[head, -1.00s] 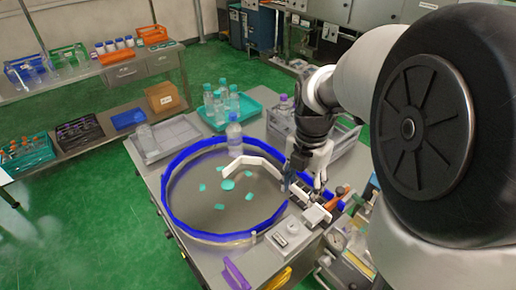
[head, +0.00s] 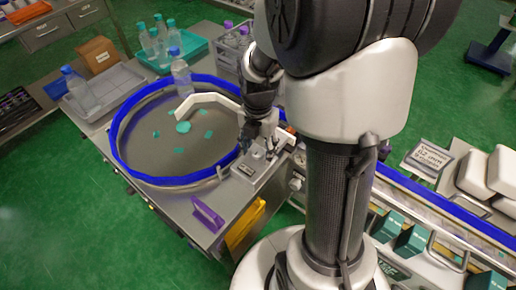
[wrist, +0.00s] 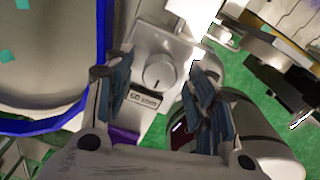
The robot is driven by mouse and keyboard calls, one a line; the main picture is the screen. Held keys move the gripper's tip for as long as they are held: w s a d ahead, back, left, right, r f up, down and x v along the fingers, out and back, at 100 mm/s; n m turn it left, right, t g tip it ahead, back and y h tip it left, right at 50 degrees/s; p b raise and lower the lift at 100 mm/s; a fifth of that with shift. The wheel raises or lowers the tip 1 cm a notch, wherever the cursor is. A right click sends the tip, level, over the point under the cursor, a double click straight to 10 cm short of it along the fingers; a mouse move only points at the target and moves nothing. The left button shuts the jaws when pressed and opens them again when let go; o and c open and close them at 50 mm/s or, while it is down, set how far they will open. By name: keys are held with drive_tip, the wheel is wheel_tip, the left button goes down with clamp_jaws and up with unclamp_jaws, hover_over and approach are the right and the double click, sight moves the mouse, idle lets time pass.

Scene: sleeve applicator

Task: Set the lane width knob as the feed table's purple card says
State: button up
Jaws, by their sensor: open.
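The lane width knob (wrist: 159,72) is a round pale dial with a dark pointer line, on a grey box. A small label (wrist: 146,98) sits beside it, its text too small to read surely. The knob also shows in the head view (head: 258,153), close under my gripper (head: 259,139). In the wrist view my gripper (wrist: 160,82) is open, one finger on each side of the knob; contact cannot be told. The purple card (head: 207,214) stands at the feed table's (head: 168,207) front edge, its writing not legible; a purple bit (wrist: 125,137) shows behind my left finger.
Bottles and trays stand behind. A conveyor (head: 430,197) runs at right.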

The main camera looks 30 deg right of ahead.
drive_tip(key=shift+c, duration=0.3)
drive_tip(key=c, duration=1)
